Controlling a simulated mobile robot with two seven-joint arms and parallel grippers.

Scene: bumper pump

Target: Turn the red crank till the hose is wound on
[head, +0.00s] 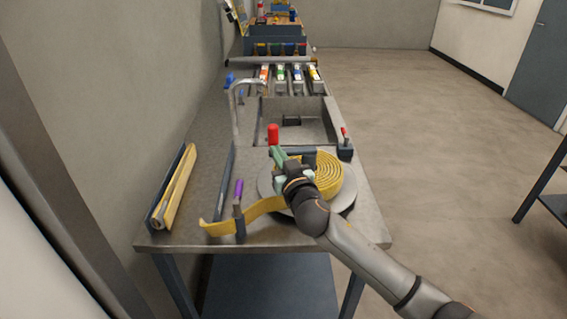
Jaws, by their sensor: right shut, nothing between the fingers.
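The red crank handle (273,134) stands upright behind the hose reel, near the front edge of the sink. The yellow hose (328,172) lies in a flat coil on a round grey turntable (348,196). Its loose end (262,208) runs left across the bench past a purple-topped post (239,190). My right gripper (278,158) is over the left part of the coil, close to the red handle. It is shut with nothing in it. My arm hides part of the coil and the crank's lower part. My left gripper is not in view.
A sink basin (262,127) with a curved tap (236,100) lies behind the reel. A small red-topped lever (345,140) stands at right. A yellow item in a dark holder (172,188) lies at left. Coloured blocks (281,72) are farther back.

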